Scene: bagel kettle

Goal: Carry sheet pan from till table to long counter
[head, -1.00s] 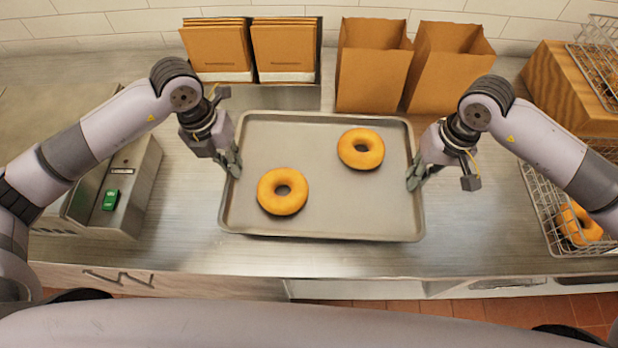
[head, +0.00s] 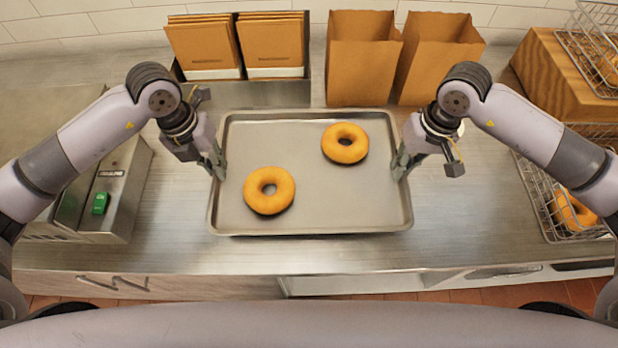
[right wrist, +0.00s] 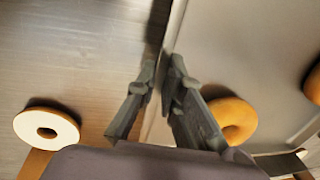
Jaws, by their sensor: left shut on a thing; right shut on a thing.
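The grey sheet pan (head: 310,205) is level above or on the steel counter; I cannot tell whether it touches. Two golden bagels lie in it, one at front left (head: 269,190) and one at back right (head: 345,143). My left gripper (head: 219,167) is shut on the pan's left rim. My right gripper (head: 398,166) is shut on its right rim. In the right wrist view, the right gripper's fingers (right wrist: 158,85) straddle the pan's edge, with one bagel (right wrist: 236,118) just beyond them.
Brown envelopes in a holder (head: 240,92) and two open paper bags (head: 362,60) stand behind the pan. A grey device with a green button (head: 101,203) is at left. Wire baskets (head: 548,205) are at right. A white-topped ring (right wrist: 47,128) lies outside the pan.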

